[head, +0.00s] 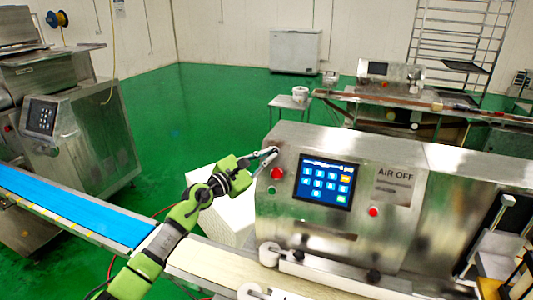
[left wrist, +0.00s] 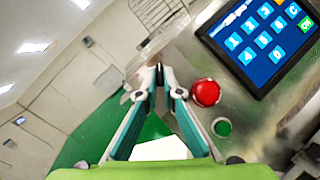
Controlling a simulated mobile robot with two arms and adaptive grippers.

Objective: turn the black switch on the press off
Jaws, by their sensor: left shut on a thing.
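The press (head: 340,225) is a steel machine with a blue touchscreen (head: 325,183), a red button (head: 277,173) and a small green button (head: 271,189) on its front. My left gripper (head: 271,154) is at the panel's upper left corner, just above the red button. In the left wrist view its fingertips (left wrist: 160,70) are close together against the panel, left of the red button (left wrist: 206,92) and the green button (left wrist: 222,127). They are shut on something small.
A blue conveyor belt (head: 75,205) runs at the left, and a pale belt (head: 220,262) passes in front of the press. A white block-like thing (head: 232,215) stands behind my left arm. Another red button (head: 373,211) sits right of the screen. Green floor (head: 190,115) is open behind.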

